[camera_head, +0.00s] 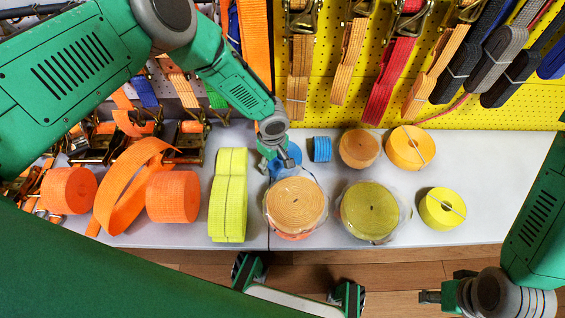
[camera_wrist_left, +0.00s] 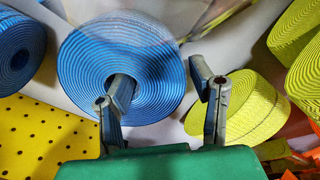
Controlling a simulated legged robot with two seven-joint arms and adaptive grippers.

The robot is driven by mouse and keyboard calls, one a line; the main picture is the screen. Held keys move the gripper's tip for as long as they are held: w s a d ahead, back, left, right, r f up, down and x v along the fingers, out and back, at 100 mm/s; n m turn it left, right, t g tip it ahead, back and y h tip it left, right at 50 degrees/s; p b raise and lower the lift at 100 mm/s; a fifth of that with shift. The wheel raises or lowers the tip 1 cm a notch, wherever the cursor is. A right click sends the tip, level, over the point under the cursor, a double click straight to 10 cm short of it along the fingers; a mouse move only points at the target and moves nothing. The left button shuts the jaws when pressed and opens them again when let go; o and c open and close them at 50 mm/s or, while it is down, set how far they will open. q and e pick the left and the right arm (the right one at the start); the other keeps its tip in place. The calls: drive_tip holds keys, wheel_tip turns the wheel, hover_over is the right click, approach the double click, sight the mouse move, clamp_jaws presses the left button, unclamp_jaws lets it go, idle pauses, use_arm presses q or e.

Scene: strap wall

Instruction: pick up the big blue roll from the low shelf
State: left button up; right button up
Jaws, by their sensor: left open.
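The big blue roll (camera_head: 288,153) lies on the low pale shelf (camera_head: 480,160), partly hidden behind my left gripper and an orange roll in front. In the left wrist view the blue roll (camera_wrist_left: 143,62) fills the upper middle, with its coiled face towards the camera. My left gripper (camera_head: 271,160) is open at the roll. In the wrist view, one finger of my left gripper (camera_wrist_left: 163,86) overlaps the roll's centre and the other is at its right edge. I cannot tell whether they touch it. My right gripper (camera_head: 445,290) is low at the right, away from the shelf.
A wrapped orange roll (camera_head: 296,205) is close in front of the blue roll. A yellow-green strap roll (camera_head: 229,195) stands left, and a small blue roll (camera_head: 322,149) sits right. An olive roll (camera_head: 370,210) is further right. Straps (camera_head: 300,70) hang on the yellow pegboard behind.

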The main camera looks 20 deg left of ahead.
use_arm(q)
drive_tip(key=shift+f, duration=0.25)
drive_tip(key=shift+r, duration=0.1)
clamp_jaws()
drive_tip(key=shift+r, duration=0.1)
